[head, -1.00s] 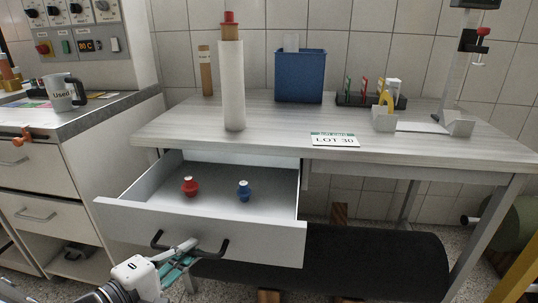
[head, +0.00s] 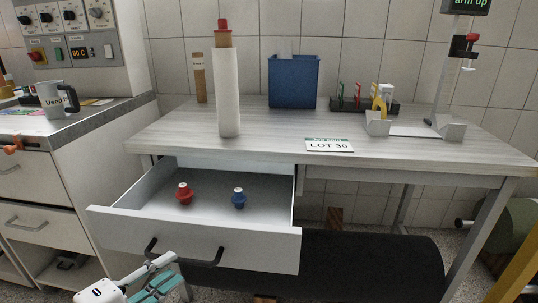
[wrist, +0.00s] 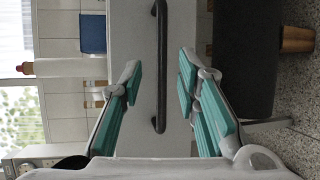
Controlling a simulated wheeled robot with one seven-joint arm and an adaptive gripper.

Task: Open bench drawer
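The bench drawer (head: 240,247) under the left part of the bench is pulled well out, and its inside shows. The black bar handle (head: 190,262) is on the drawer front. My gripper (head: 160,283) is just in front of and below the handle in the head view. In the wrist view the handle (wrist: 159,70) runs between the two teal fingers of my gripper (wrist: 160,80), which are wide apart and clear of it.
The bench top (head: 270,125) carries a white roll (head: 228,92), a blue bin (head: 293,82), a small rack (head: 362,105) and a LOT 30 sign (head: 329,145). A cabinet with a grey mug (head: 57,98) stands at left. A large black roll (head: 370,265) lies below the bench.

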